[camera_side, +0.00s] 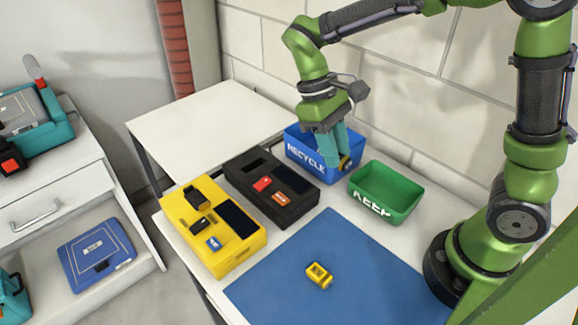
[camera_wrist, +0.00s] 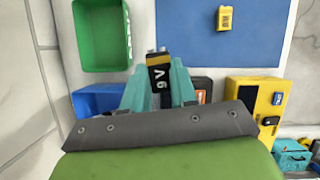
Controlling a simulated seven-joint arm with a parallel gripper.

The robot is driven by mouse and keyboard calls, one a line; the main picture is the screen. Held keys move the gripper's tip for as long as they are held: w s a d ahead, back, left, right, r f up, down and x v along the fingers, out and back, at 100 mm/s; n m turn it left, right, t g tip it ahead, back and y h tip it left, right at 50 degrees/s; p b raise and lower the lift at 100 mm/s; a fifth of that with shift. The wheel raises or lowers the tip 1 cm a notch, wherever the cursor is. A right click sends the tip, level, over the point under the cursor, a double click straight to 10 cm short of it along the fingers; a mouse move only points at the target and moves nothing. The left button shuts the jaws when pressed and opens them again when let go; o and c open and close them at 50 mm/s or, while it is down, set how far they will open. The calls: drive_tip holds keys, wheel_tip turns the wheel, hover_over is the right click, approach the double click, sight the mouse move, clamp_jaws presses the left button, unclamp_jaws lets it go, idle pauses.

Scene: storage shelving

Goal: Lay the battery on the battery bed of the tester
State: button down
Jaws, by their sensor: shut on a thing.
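A black 9V battery with a gold band (camera_wrist: 158,74) is gripped between the teal fingers of my gripper (camera_wrist: 158,82), its terminals pointing away from my wrist. In the side view my gripper (camera_side: 338,150) points down at the right end of the blue RECYCLE bin, and the battery's end (camera_side: 345,163) shows below the fingers. Two tester-like boxes lie on the table: a yellow one (camera_side: 228,262) with a dark screen, and a black one (camera_side: 240,182) with a red and an orange part. I cannot tell which recess is the battery bed.
The blue RECYCLE bin (camera_side: 308,160) and the green KEEP bin (camera_side: 385,200) stand at the back. A small yellow item (camera_side: 319,275) lies on the blue mat (camera_side: 370,285). A side cabinet (camera_side: 60,205) stands at left. The white table (camera_side: 200,115) behind is clear.

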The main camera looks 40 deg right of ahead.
drive_tip(key=m, duration=0.1)
hover_over(350, 248)
drive_tip(key=w, duration=0.1)
wheel_tip(350, 248, down, 5)
drive_tip(key=shift+w+f+m+y, duration=0.2)
drive_tip(key=shift+f+m+y, duration=0.1)
drive_tip(key=shift+f+m, duration=0.15)
wheel_tip(350, 248, down, 10)
drive_tip(key=shift+r, duration=0.2)
drive_tip(key=shift+f, duration=0.1)
drive_tip(key=c, duration=0.9)
unclamp_jaws()
drive_tip(key=shift+f, duration=0.1)
